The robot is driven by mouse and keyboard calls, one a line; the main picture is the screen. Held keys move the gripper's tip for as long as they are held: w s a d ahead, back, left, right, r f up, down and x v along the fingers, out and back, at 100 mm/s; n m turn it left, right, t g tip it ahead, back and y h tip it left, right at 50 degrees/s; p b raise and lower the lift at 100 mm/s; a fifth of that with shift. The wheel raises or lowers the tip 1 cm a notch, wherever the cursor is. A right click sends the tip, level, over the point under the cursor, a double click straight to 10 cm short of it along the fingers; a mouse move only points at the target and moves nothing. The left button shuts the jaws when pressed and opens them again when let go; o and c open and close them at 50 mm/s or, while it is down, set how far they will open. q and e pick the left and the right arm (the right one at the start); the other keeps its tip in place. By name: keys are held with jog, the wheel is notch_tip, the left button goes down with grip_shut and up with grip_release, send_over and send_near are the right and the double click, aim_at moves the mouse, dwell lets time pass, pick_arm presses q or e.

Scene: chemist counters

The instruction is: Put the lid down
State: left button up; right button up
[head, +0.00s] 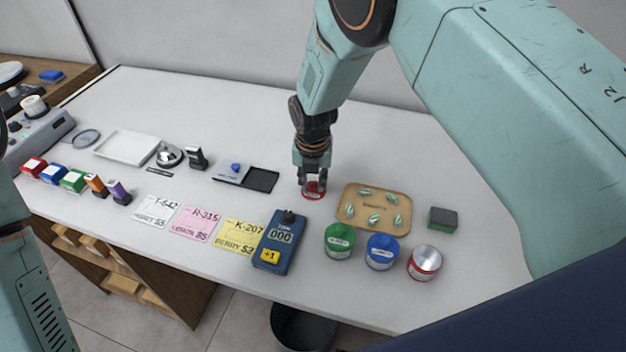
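The red lid (314,191) is at the middle of the white counter, just right of the black-and-grey tray. My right gripper (313,178) points down from above with its fingers around the lid's top, and it looks shut on it. The lid is at or very near the counter surface; I cannot tell whether it touches. A red-banded jar (425,265) with a bare silvery top stands at the front right. A green-lidded jar (339,241) and a blue-lidded jar (382,252) stand left of it. Only part of my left arm shows at the left edge; its gripper is out of view.
A tan tray (346,230) with several wrapped sweets lies right of the lid. A blue counter device (280,241) stands in front, beside white, pink and yellow cards (243,237). A dark block (443,218) is at right. The counter behind the lid is clear.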

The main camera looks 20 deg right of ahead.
aim_at(314, 196)
jog(key=shift+o, duration=1)
jog(key=shift+s+r, duration=0.15)
jog(key=shift+s+d, duration=0.1)
jog(key=shift+d, duration=0.05)
jog(key=shift+w+r, duration=0.2)
jog(key=shift+r, duration=0.05)
notch_tip(314, 196, up, 12)
jog(key=s, duration=0.1)
jog(key=shift+s+a+f+p, duration=0.2)
jog(key=shift+s+a+p, duration=0.1)
jog(key=shift+p, duration=0.15)
jog(key=shift+s, duration=0.1)
